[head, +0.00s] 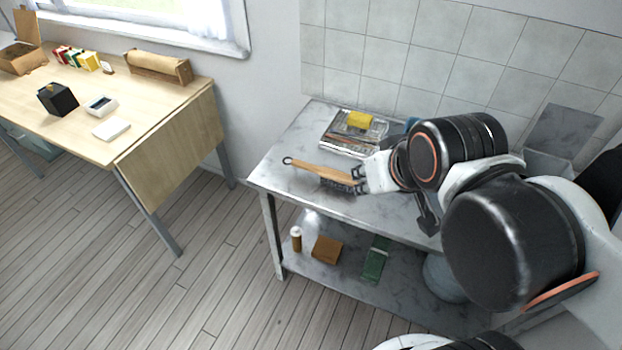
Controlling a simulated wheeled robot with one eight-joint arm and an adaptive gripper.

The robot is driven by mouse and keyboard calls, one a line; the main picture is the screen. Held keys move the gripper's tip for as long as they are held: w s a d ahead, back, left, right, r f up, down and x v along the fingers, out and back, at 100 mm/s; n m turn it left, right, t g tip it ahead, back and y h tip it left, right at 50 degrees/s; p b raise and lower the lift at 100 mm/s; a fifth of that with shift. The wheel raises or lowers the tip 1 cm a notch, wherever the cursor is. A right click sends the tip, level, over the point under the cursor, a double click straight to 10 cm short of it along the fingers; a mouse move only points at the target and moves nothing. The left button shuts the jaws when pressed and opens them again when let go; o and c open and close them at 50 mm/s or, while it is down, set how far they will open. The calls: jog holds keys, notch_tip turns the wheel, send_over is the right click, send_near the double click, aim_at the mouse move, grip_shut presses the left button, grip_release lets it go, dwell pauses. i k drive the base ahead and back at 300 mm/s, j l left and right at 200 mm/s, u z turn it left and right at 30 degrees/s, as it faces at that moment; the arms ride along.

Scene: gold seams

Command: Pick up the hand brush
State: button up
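The hand brush (322,171) has a light wooden handle with a dark ring at its left end and dark bristles under its right part. It is over the top of the grey metal table (284,182), near the front left. I cannot tell whether it rests on the top or is slightly above it. My gripper (359,179) is at the right, bristle end of the brush, with its dark fingers close to or around that end. The fingers are small and partly hidden, so their opening and grip are unclear.
A tray of papers (345,137) with a yellow item (360,120) on it lies behind the brush. The lower shelf holds a brown box (327,249), a green box (376,260) and a bottle (296,239). A wooden desk (150,105) stands left across open floor.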

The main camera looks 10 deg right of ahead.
aim_at(341, 181)
jog(key=l+z, duration=0.15)
jog(key=z, duration=0.3)
jog(key=l+z, duration=0.15)
jog(key=z, duration=0.3)
jog(key=l+z, duration=0.15)
jog(key=z, duration=0.25)
jog(key=l+z, duration=0.15)
jog(key=z, duration=0.3)
jog(key=u, duration=2.05)
jog(key=z, duration=1.45)
